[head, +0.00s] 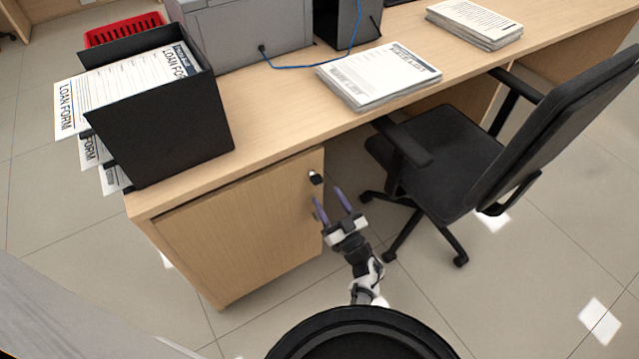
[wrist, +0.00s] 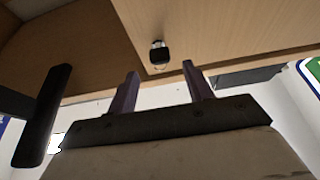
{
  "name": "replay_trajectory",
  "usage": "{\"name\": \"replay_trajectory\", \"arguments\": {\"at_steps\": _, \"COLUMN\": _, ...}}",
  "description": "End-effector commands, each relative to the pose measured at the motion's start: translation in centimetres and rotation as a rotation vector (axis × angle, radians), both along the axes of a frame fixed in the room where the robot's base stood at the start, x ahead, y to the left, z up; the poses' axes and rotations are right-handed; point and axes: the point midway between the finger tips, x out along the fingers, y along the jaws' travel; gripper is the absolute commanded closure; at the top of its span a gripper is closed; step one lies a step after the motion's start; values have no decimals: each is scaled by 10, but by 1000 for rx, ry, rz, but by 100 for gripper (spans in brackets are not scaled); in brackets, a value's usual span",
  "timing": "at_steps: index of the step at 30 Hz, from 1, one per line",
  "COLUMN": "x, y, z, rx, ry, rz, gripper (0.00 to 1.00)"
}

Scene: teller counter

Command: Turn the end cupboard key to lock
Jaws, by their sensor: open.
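The end cupboard (head: 240,225) is the wooden cabinet under the left end of the counter, with its door shut. The key (head: 316,178) is a small dark key head in a silver lock near the top right corner of the door. It also shows in the wrist view as a black key (wrist: 160,54) against the wood. My gripper (head: 332,194) is open and empty just in front of the lock. In the wrist view the key appears beyond the gap between my two purple fingers (wrist: 160,72), apart from both.
A black office chair (head: 455,155) stands right of the cupboard, close to my arm. A black tray of loan forms (head: 165,115) sits on the counter's left end. Paper stacks (head: 378,73) lie farther along the counter (head: 265,110). The floor before the door is clear.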

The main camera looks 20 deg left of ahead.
Motion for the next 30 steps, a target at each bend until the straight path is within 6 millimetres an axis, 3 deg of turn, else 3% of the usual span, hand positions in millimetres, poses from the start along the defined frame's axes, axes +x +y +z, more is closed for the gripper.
{"name": "replay_trajectory", "arguments": {"at_steps": 9, "x": 27, "y": 35, "z": 18, "rx": 0, "ry": -2, "rz": 1, "gripper": 49}}
{"name": "replay_trajectory", "arguments": {"at_steps": 21, "x": 32, "y": 40, "z": 21, "rx": -1, "ry": -1, "rz": 0, "gripper": 49}}
{"name": "replay_trajectory", "arguments": {"at_steps": 30, "x": 31, "y": 40, "z": 21, "rx": -1, "ry": -1, "rz": 0, "gripper": 88}}
